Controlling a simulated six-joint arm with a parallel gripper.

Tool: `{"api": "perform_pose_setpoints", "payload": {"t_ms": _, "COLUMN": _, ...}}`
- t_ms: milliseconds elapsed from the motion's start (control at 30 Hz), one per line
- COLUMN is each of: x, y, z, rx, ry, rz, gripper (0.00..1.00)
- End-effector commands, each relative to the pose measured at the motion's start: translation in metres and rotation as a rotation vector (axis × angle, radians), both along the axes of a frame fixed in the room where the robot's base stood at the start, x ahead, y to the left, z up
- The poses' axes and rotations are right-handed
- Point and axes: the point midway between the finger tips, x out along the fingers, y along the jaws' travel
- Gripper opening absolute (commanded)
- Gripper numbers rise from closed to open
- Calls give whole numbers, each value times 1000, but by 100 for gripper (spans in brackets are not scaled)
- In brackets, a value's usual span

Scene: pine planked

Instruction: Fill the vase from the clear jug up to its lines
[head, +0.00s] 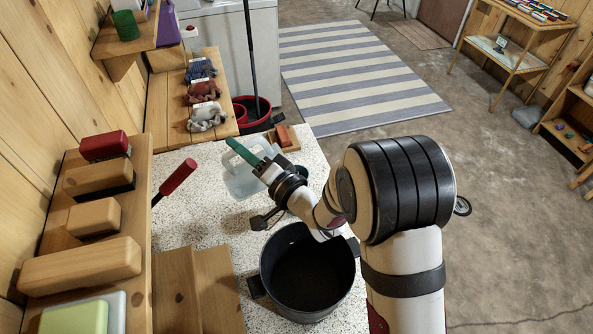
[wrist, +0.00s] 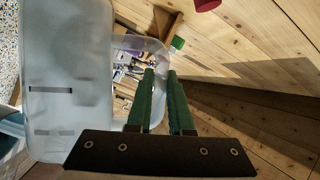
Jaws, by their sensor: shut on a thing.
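My gripper (head: 232,143) has long green fingers and reaches over the speckled counter at the back. In the wrist view my gripper (wrist: 161,72) is shut on the handle of the clear jug (wrist: 68,60), whose translucent body fills the left side. Short dark marks show on or through its wall; I cannot tell which. In the head view clear, pale vessel walls (head: 240,183) show below and beside the fingers, partly covered by them. I cannot separate the jug from the vase there, or make out a water level. A bluish, partly cut-off shape (wrist: 12,128) shows at the wrist view's left edge.
A black pot (head: 308,312) stands on the speckled counter (head: 200,215) in front of the arm. A red-handled tool (head: 175,181) rises at the left. A reddish block on a wooden board (head: 284,137) lies behind the vessels. A wooden shelf (head: 142,220) lines the left.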

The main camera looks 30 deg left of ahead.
Motion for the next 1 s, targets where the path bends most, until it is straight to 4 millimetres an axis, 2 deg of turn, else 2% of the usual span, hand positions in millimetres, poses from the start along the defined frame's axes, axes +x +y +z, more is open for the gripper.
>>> {"api": "perform_pose_setpoints", "payload": {"t_ms": 167, "x": -3, "y": 2, "z": -2, "rx": -16, "ry": -18, "rz": 3, "gripper": 0}}
{"api": "perform_pose_setpoints", "payload": {"t_ms": 267, "x": -20, "y": 17, "z": -33, "rx": -182, "ry": -202, "rz": 11, "gripper": 0}}
{"api": "perform_pose_setpoints", "payload": {"t_ms": 433, "x": -25, "y": 21, "z": -34, "rx": -270, "ry": -309, "rz": 10, "gripper": 0}}
{"api": "perform_pose_setpoints", "payload": {"t_ms": 667, "x": -30, "y": 25, "z": -49, "rx": -340, "ry": -387, "rz": 10, "gripper": 0}}
{"api": "perform_pose_setpoints", "payload": {"t_ms": 867, "x": -45, "y": 38, "z": -74, "rx": -448, "ry": -517, "rz": 17, "gripper": 0}}
{"api": "perform_pose_setpoints", "payload": {"t_ms": 1000, "x": -53, "y": 45, "z": -101, "rx": -523, "ry": -602, "rz": 18, "gripper": 0}}
